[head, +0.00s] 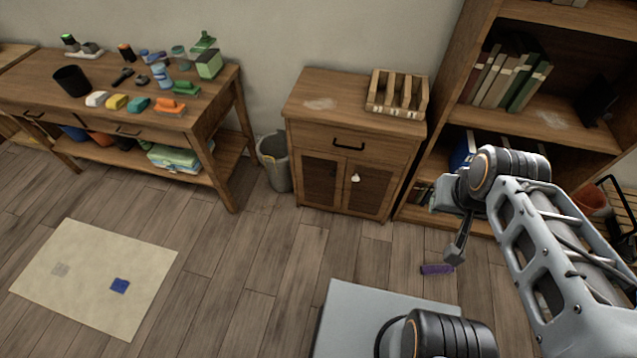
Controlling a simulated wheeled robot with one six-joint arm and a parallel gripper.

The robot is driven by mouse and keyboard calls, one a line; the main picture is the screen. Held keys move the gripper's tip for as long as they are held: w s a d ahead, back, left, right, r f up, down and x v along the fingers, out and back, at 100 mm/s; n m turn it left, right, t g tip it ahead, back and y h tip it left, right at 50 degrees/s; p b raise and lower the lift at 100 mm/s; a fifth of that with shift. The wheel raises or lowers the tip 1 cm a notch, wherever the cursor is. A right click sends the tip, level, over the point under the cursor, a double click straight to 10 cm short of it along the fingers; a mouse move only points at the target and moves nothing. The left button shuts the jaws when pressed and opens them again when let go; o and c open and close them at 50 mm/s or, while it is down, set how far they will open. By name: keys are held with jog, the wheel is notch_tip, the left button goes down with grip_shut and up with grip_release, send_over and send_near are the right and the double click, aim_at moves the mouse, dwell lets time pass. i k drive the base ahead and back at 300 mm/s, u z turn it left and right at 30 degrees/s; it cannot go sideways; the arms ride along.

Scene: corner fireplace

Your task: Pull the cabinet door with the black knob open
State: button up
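A small wooden cabinet (315,140) stands against the wall, with one drawer above two dark-panelled doors. The left door (320,181) and the right door (367,189) both look closed. A small pale knob (355,178) shows near the inner edge of the right door; I cannot make out a black knob. The drawer has a black bar handle (349,146). My gripper (454,252) hangs to the right of the cabinet, in front of the bookshelf, apart from the doors. Its fingers are small and partly overlapped, so their opening is unclear.
A wooden rack (397,93) sits on the cabinet. A grey bin (275,162) stands left of it, and a bookshelf (540,120) right. A purple object (436,269) lies on the floor below my gripper. A cluttered workbench (215,105) and a mat (90,275) are left. The floor before the cabinet is clear.

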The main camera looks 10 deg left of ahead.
aim_at(320, 177)
jog(key=u, duration=2.3)
jog(key=i, duration=2.35)
jog(key=z, duration=3.1)
